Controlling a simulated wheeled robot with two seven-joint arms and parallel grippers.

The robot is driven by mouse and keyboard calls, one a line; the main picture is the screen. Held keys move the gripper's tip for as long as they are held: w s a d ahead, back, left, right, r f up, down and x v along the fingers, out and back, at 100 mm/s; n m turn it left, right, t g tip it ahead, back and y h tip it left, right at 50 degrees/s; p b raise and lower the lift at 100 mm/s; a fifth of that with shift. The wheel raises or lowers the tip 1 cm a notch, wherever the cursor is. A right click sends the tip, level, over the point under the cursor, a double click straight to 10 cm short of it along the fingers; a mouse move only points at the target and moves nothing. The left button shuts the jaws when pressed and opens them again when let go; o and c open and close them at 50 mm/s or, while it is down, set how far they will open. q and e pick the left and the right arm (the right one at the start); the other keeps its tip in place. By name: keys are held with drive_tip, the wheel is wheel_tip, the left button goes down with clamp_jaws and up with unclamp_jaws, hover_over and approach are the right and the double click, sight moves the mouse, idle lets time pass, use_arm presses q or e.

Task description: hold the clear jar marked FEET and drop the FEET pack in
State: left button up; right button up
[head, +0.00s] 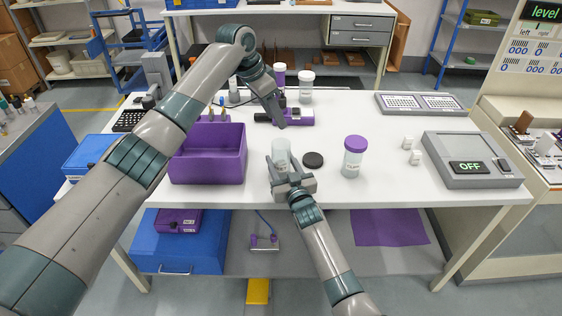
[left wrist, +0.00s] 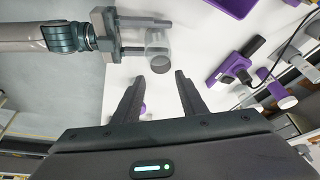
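A clear jar (head: 281,153) stands between the fingers of my right gripper (head: 283,170) at the table's front middle. Its marking is too small to read. The jar also shows in the left wrist view (left wrist: 157,44), with the right gripper's fingers on either side of it. I cannot make out a FEET pack in either view. A dark round lid (head: 313,160) lies just right of the jar.
A purple bin (head: 208,165) stands left of the jar. A purple device (head: 293,116) lies behind.

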use_arm(q)
drive_tip(key=v, duration=0.6)
drive_tip(key=shift+r, duration=0.2)
idle(0.4)
use_arm(e)
drive_tip(key=o, duration=1.1)
drive_tip(key=shift+o, duration=0.2)
drive_tip(key=shift+v, duration=6)
use_arm(q)
drive_tip(key=shift+f, duration=0.1)
